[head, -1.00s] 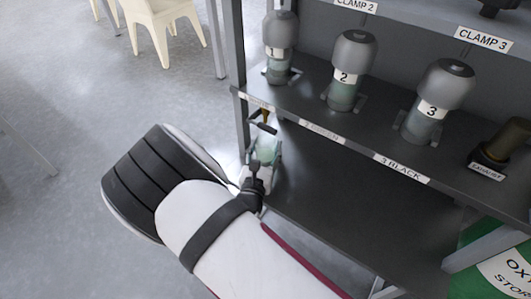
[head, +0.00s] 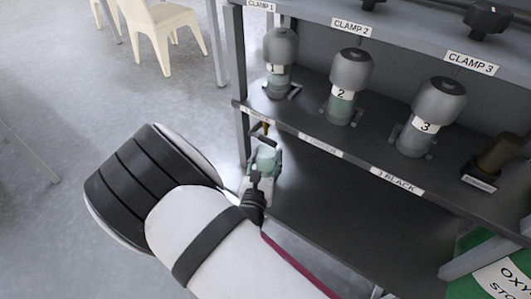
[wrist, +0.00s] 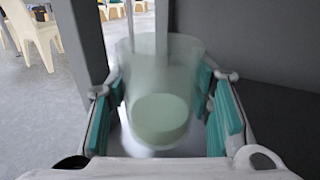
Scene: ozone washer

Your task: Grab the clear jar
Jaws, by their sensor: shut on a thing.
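The clear jar (wrist: 160,75) is a see-through cup with pale green contents at its bottom, seen large in the wrist view. It also shows small in the head view (head: 265,160), near the left front post of the rack. My gripper (head: 264,156) is shut on the jar. In the wrist view my gripper (wrist: 163,105) has its teal-padded fingers on either side of the jar. The jar is below the labelled shelf edge, at the front left of the lower level. Part of it is hidden by the fingers.
Numbered grey bottles 1 (head: 281,62), 2 (head: 350,86) and 3 (head: 432,115) stand on the shelf above. A grey post (head: 238,90) is close behind the jar. The lower shelf (head: 330,215) is bare to the right. Cream chairs (head: 160,32) stand at the back left.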

